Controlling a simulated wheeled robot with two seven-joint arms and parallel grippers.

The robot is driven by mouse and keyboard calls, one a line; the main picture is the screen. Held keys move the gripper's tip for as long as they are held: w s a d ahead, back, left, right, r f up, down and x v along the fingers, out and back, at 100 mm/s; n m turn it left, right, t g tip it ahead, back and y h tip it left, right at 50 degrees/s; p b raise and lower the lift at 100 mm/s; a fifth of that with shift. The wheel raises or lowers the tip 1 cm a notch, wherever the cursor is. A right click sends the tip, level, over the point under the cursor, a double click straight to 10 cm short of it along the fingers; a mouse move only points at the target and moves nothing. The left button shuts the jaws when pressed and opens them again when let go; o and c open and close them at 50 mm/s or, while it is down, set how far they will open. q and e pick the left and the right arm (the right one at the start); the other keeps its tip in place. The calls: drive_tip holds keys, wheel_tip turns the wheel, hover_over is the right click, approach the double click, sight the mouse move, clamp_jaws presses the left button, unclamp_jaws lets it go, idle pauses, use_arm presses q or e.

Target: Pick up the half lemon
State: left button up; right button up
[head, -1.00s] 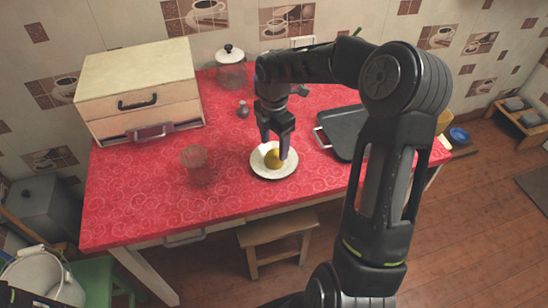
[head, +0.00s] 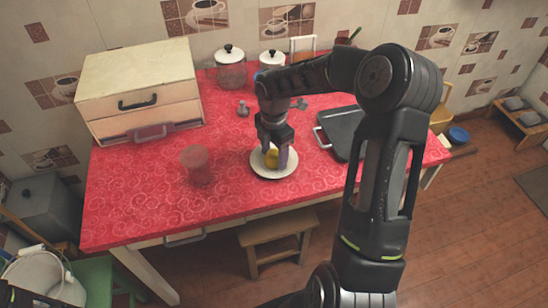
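The half lemon (head: 272,158) is a small yellow piece on a white plate (head: 259,171) on the red-covered table. My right gripper (head: 275,161) points down over the plate, with its fingers around the lemon, one on each side. The fingers hide part of the lemon. I cannot tell whether they press on it or whether it is lifted off the plate.
A glass (head: 196,166) stands left of the plate. A dark tray (head: 345,130) lies to the right, partly behind my arm. A wooden bread box (head: 140,90) and lidded jars (head: 230,70) stand at the back. The table's front left is clear.

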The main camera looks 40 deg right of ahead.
sight(274, 152)
drive_tip(key=c, duration=1)
drive_tip(key=shift+r, duration=0.1)
wheel_tip(274, 152, up, 10)
drive_tip(key=shift+f, duration=0.1)
idle(0.4)
